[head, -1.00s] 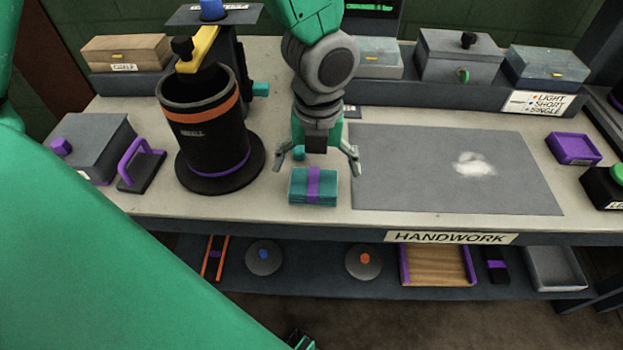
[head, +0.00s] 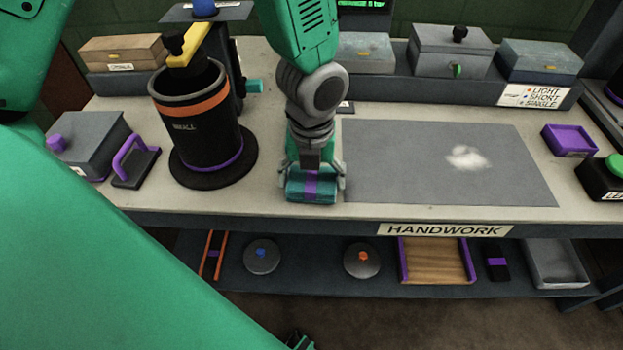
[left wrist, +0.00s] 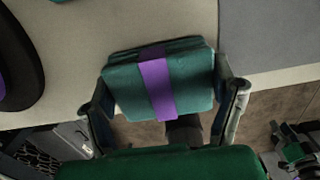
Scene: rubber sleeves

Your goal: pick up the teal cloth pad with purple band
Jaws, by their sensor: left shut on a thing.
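The teal cloth pad with its purple band (head: 311,193) is at the front edge of the bench, right of the black cylinder. My left gripper (head: 314,184) is over it from above, with one finger at each side of the pad, shut on it. In the left wrist view the pad (left wrist: 190,82) is between the two fingers (left wrist: 167,92), the purple band running across its middle. I cannot tell whether the pad still touches the bench.
The black cylinder (head: 206,135) with an orange band stands close on the left. A grey mat (head: 420,165) with a white patch lies to the right and is otherwise clear. A purple tray (head: 570,140) is farther right. A lower shelf (head: 310,265) holds several items.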

